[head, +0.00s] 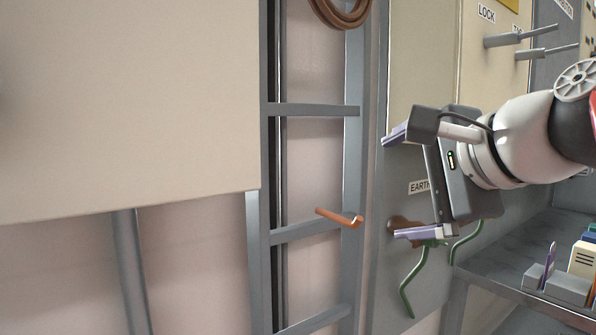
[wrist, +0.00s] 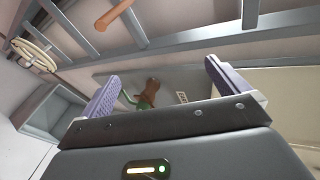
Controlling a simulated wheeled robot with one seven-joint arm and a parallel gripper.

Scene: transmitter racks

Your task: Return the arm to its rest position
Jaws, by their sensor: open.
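My gripper (head: 392,187) is at the right of the head view, in front of the rack panel with the EARTH label (head: 419,187). Its two purple-padded fingers are wide apart with nothing between them. In the wrist view, my gripper (wrist: 160,85) shows the same open fingers. Beyond them are a brown mount with a green part (wrist: 143,102) and a small label. In the head view, green hooked handles (head: 413,284) hang just below the lower finger; I cannot tell whether they touch it. My arm reaches in from the right edge.
A grey ladder-like frame (head: 312,109) with a copper-coloured handle (head: 340,217) stands left of my gripper. Grey levers (head: 515,38) stick out by the LOCK label above. A grey shelf (head: 520,262) with small items lies below right. A large beige panel (head: 130,100) fills the left.

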